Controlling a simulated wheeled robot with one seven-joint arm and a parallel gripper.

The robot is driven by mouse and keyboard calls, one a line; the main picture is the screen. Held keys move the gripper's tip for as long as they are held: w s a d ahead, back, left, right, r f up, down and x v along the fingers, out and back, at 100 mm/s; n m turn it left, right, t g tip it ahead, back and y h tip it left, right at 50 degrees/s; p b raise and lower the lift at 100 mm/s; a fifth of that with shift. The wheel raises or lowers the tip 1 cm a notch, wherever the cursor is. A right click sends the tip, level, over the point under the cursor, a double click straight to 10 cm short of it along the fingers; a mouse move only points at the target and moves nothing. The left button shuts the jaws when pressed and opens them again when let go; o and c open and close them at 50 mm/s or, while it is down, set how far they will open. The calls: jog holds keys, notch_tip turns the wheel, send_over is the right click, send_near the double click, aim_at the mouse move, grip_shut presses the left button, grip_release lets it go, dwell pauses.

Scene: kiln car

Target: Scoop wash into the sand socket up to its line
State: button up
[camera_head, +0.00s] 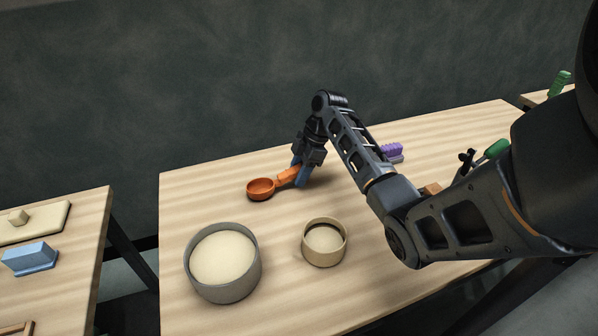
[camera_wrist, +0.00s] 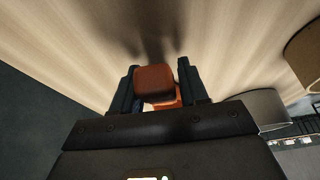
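An orange scoop (camera_head: 261,189) has its round bowl on the left and its handle toward my gripper. My gripper (camera_head: 300,173) points down with its fingers on both sides of the handle, shut on it. In the wrist view the handle's end block (camera_wrist: 155,84) fills the space between the fingers; the scoop bowl is hidden there. I cannot tell whether the scoop touches the table. A grey tub (camera_head: 188,270) full of cream wash stands at the front left. The small tan sand socket (camera_head: 324,258) stands right of it, with a cream surface below its rim and a dark band inside.
The wooden table (camera_head: 400,305) is clear between the scoop and the two vessels. A purple ridged block (camera_head: 391,151) and a green-handled tool (camera_head: 496,149) lie beyond my arm. A second table at left holds a blue block (camera_head: 30,257) and a cream slab (camera_head: 45,222).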

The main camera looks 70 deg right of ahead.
grip_shut()
jog(key=shift+r+p, duration=1.1)
jog(key=shift+r, duration=2.45)
